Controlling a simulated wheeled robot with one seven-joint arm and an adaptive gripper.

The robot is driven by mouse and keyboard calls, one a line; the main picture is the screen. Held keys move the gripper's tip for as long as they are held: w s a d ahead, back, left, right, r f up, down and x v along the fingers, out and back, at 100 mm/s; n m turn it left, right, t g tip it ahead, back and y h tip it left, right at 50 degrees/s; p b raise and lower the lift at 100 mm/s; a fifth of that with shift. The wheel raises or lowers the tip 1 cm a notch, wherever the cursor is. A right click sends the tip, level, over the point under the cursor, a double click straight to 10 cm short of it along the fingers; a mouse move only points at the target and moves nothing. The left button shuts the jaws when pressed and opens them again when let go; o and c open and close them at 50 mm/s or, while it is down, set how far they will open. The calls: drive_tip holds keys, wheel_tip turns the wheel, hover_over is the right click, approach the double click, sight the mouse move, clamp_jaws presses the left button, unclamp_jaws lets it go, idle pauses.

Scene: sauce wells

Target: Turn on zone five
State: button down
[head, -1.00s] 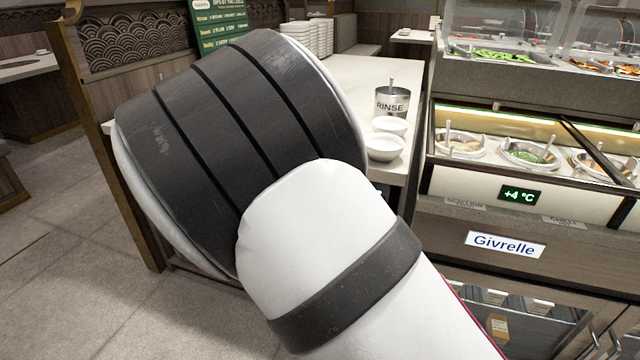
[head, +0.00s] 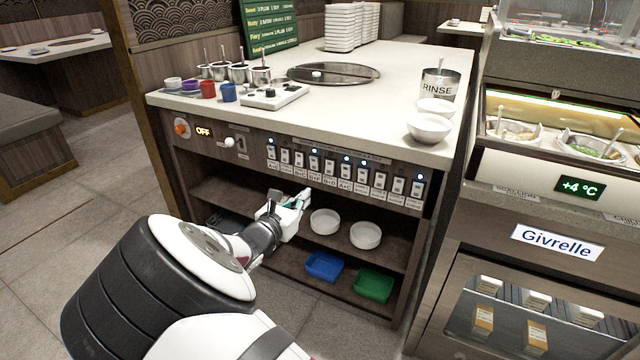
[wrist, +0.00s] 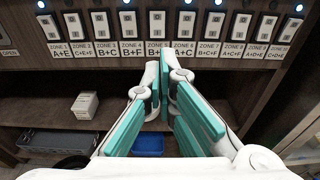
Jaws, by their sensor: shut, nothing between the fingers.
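A row of white rocker switches with zone labels runs along the counter front. The zone five switch (head: 329,167) is near the middle; it also shows in the wrist view (wrist: 157,25), just above and beyond my fingertips. No lit lamp shows over it. Blue lamps glow over several others, including the leftmost, rightmost and the zone four switch (head: 314,162). My gripper (head: 304,198) is shut and empty, below the switch row and in front of the shelf. In the wrist view my teal-padded fingers (wrist: 165,78) point at the panel, near the zone five and six labels.
An orange knob (head: 182,128) with an OFF display sits left on the panel. White bowls (head: 366,235) and blue and green trays (head: 374,285) are on the shelves below. Cups and a control box (head: 270,96) stand on the counter. A chilled cabinet (head: 530,235) stands right.

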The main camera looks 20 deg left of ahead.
sight(330, 174)
drive_tip(key=w+b, duration=0.1)
drive_tip(key=w, duration=0.3)
drive_tip(key=w+d+f+b, duration=0.1)
drive_tip(key=w+b, duration=0.1)
drive_tip(key=w, duration=0.3)
drive_tip(key=w+b, duration=0.1)
drive_tip(key=w, duration=0.3)
drive_tip(key=shift+w+d+f, duration=0.15)
drive_tip(key=shift+w+f, duration=0.2)
drive_tip(key=shift+b, duration=0.4)
